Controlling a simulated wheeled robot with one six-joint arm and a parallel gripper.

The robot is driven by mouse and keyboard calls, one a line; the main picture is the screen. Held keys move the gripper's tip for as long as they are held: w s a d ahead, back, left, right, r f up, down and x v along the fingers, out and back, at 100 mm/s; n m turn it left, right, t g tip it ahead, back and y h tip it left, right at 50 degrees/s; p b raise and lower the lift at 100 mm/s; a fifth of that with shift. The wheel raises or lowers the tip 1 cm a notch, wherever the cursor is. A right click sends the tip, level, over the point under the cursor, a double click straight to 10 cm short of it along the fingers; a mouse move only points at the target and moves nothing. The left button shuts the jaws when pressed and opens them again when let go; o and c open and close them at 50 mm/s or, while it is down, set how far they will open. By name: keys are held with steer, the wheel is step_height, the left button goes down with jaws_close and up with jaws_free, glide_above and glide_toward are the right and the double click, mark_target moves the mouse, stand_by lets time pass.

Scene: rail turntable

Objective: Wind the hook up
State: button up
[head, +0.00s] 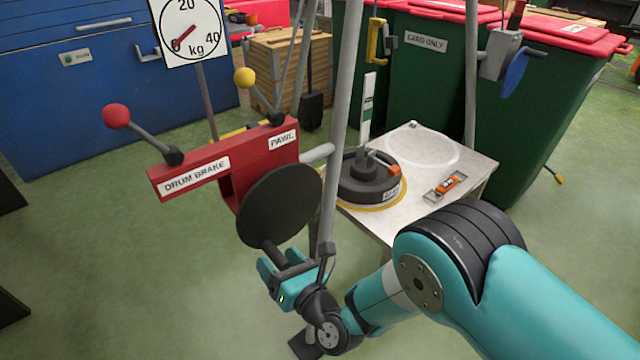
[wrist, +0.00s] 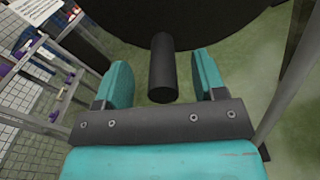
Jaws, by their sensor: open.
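A red winch housing (head: 225,172) carries the labels DRUM BRAKE and PAWL. A lever with a red knob (head: 117,116) and a lever with a yellow knob (head: 244,77) rise from it. A dark round disc (head: 280,205) faces me at its front, with a short dark crank handle (head: 273,254) sticking out low down. My gripper (head: 281,272) is open at this handle. In the wrist view the handle (wrist: 162,75) points between my two open fingers (wrist: 163,82), with gaps on both sides. I cannot make out the hook for certain.
A pale table (head: 440,200) behind carries a dark round weight (head: 368,180) with an orange handle and a small orange-and-grey tool (head: 445,186). A grey pole (head: 338,110) stands close to my gripper. A dial marked kg (head: 189,30) stands behind the winch. Green floor is free at left.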

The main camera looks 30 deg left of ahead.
steer(key=shift+s+d+f+b, duration=0.15)
steer(key=shift+d+f+b, duration=0.15)
steer(key=shift+d, duration=0.1)
steer(key=shift+s+d+r+b, duration=0.1)
steer(key=shift+s+d+b, duration=0.05)
steer(key=shift+d+b, duration=0.45)
steer(key=shift+s+d+b, duration=0.1)
steer(key=shift+d+b, duration=0.1)
steer(key=shift+b, duration=0.45)
steer(key=b, duration=0.1)
steer(key=d+b, duration=0.1)
steer(key=b, duration=0.1)
steer(key=shift+s+b, duration=0.25)
steer(key=shift+b, duration=0.05)
steer(key=shift+d+b, duration=0.1)
steer(key=shift+b, duration=0.2)
steer(key=b, duration=0.2)
steer(key=d+b, duration=0.1)
steer(key=b, duration=0.1)
steer(key=shift+s+d, duration=0.15)
steer(key=shift+s, duration=0.1)
steer(key=shift+s+d+b, duration=0.1)
steer(key=shift+d+b, duration=0.2)
steer(key=shift+b, duration=0.85)
steer(key=b+v, duration=0.1)
steer(key=b, duration=0.2)
steer(key=shift+s+d+r+b, duration=0.15)
steer(key=shift+d+b, duration=0.15)
steer(key=shift+b, duration=0.1)
